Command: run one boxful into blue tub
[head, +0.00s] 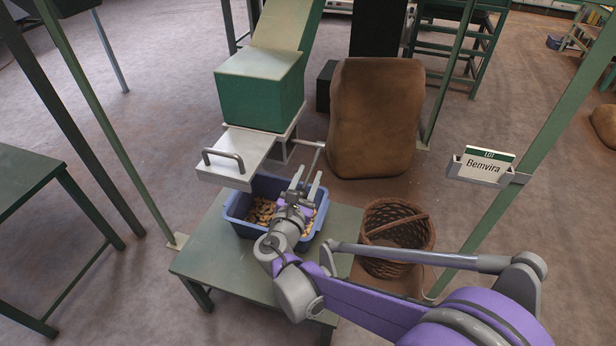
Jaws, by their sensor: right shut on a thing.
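A blue tub (237,206) stands on a low green table, under the hopper's front. Brown nuts (262,209) show inside it; my right arm hides part of them. The green hopper box (261,90) sits above and behind the tub. A white slide plate (237,157) with a grey bar handle (223,157) juts out from the hopper over the tub's left back. A thin pale lever (318,157) reaches out at the hopper's right. My right gripper (307,178) is over the tub's back right, shut on the lever's lower end. My left gripper is out of view.
The green table (215,252) has bare top left and in front of the tub. A wicker basket (399,232) stands to its right, and a large brown sack (372,118) behind. A "Bemvira" lot sign (481,170) hangs on the right post. Another green table (28,185) stands left.

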